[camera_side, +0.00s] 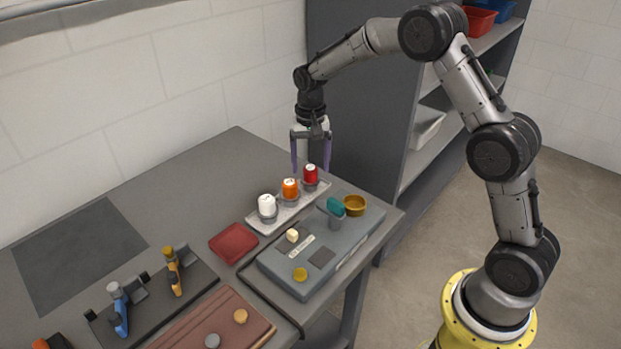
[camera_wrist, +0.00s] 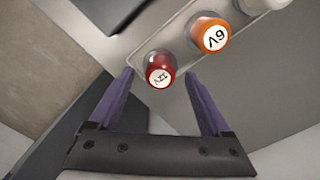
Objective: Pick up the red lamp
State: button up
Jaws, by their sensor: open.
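The red lamp (camera_side: 310,174) stands upright at the far right end of a light tray (camera_side: 271,227), in a row with an orange lamp (camera_side: 290,188) and a white lamp (camera_side: 267,205). My gripper (camera_side: 311,170) points down just above the red lamp, its two purple fingers apart. In the wrist view the red lamp (camera_wrist: 160,70) has a white top marked 12V and lies just beyond the open fingertips of my gripper (camera_wrist: 158,76), between their lines. The orange lamp (camera_wrist: 211,35), marked 6V, is close to the right finger. Nothing is held.
A grey box (camera_side: 300,285) with a teal-topped part (camera_side: 336,207), a brass bowl (camera_side: 355,206) and knobs lies in front of the tray. A red dish (camera_side: 233,243) is to the left. A dark grey cabinet (camera_side: 360,90) and shelves stand behind the table's right end.

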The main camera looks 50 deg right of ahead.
notch_tip(320, 180, down, 2)
grip_shut()
dwell(0.6)
